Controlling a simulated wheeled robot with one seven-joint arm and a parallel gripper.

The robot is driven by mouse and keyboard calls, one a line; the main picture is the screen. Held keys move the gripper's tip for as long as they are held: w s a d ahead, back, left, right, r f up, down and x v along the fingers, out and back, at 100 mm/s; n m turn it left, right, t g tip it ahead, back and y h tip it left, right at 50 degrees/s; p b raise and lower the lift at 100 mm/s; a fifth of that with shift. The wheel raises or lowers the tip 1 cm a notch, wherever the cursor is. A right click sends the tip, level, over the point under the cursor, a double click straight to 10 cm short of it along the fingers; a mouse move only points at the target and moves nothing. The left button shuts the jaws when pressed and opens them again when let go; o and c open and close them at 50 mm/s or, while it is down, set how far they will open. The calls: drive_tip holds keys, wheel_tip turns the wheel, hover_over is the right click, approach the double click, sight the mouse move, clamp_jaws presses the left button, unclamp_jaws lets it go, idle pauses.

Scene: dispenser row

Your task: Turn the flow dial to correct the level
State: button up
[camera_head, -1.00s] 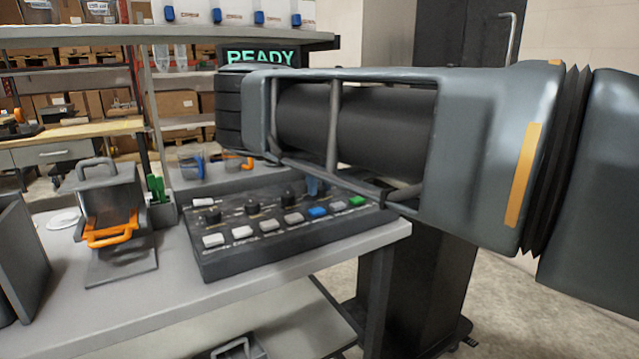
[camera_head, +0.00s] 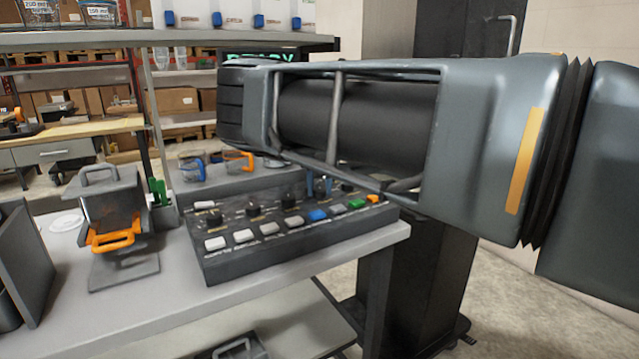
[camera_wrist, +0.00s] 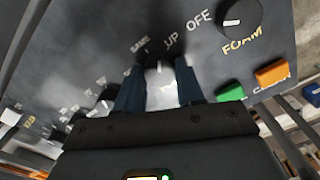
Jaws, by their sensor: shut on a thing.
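The flow dial (camera_wrist: 158,73) is a dark round knob on the black control panel (camera_head: 235,266). In the wrist view it sits between the two blue fingers of my gripper (camera_wrist: 158,80), which is shut on it. The labels SAME and UP show beside the dial, and its pale pointer mark lies near the upper middle of the knob. In the head view my gripper (camera_head: 319,187) reaches down to the panel's right part, and the arm covers much of the area above it. The READY display (camera_head: 262,57) is mostly hidden behind the arm.
The FOAM dial (camera_wrist: 240,16), a green button (camera_wrist: 230,93) and an orange button (camera_wrist: 271,73) lie close to my fingers. Cups with blue (camera_head: 192,168) and orange (camera_head: 240,160) handles stand behind the panel. A grey holder with an orange handle (camera_head: 112,240) stands left.

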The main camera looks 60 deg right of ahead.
sight(319, 190)
drive_tip(key=m, duration=0.4)
drive_tip(key=shift+m+p, duration=0.3)
drive_tip(key=shift+m, duration=0.1)
drive_tip(key=shift+r, duration=0.1)
idle(0.4)
drive_tip(key=o, duration=1)
drive_tip(key=shift+o, duration=0.2)
drive_tip(key=shift+r, duration=3.85)
